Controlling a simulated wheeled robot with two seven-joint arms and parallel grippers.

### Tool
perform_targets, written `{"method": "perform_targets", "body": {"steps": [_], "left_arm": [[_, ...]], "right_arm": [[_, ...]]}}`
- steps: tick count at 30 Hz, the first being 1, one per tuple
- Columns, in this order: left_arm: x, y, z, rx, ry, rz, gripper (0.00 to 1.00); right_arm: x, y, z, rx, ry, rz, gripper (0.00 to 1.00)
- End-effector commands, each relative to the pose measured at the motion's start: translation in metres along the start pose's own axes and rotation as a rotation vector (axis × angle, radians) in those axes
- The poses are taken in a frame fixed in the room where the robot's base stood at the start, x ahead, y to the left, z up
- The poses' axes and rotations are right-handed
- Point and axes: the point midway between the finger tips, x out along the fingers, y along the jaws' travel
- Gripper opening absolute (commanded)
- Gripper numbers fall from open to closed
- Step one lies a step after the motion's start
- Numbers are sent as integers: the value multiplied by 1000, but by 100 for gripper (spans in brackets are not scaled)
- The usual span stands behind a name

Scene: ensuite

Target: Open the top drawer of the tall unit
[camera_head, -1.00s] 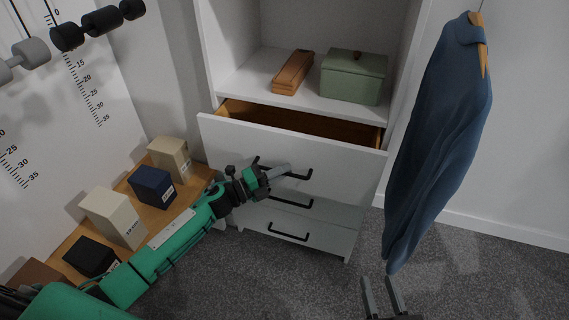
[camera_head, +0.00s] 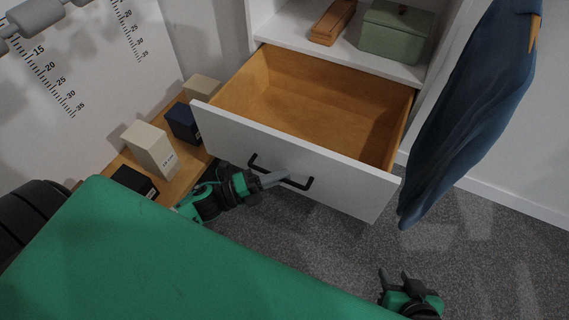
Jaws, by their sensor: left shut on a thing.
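The top drawer (camera_head: 290,160) of the tall white unit (camera_head: 292,30) is pulled well out, and its bare wooden inside shows empty. Its white front carries a black bar handle (camera_head: 300,183). My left gripper (camera_head: 277,179) is shut on this handle near its middle. My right gripper (camera_head: 393,281) hangs open and empty over the carpet, below and to the right of the drawer front. The lower drawers are hidden behind the open drawer and my arm.
A green box (camera_head: 396,32) and a wooden box (camera_head: 333,20) sit on the shelf above. A blue garment (camera_head: 470,110) hangs close to the drawer's right side. Several small boxes stand on a low wooden bench (camera_head: 183,180) at left. Carpet (camera_head: 490,250) is clear at right.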

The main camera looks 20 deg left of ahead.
Motion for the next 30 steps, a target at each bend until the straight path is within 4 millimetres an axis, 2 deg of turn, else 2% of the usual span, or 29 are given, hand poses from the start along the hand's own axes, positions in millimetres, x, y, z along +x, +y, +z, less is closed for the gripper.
{"method": "perform_targets", "body": {"steps": [14, 15, 17, 26, 30], "left_arm": [[-4, 0, -3, 0, -2, 1, 0], [-4, 0, -2, 0, -2, 1, 19], [-4, 0, -3, 0, -2, 1, 30], [-4, -1, -3, 0, -1, 1, 32], [-12, 0, -4, -2, 0, 2, 32]], "right_arm": [[-1, 2, 1, 0, -11, 4, 39], [-1, 2, 1, 0, -11, 4, 39], [-1, 2, 1, 0, -11, 4, 39], [-1, 2, 1, 0, -10, 4, 39], [-1, 2, 0, 0, -10, 4, 39]]}}
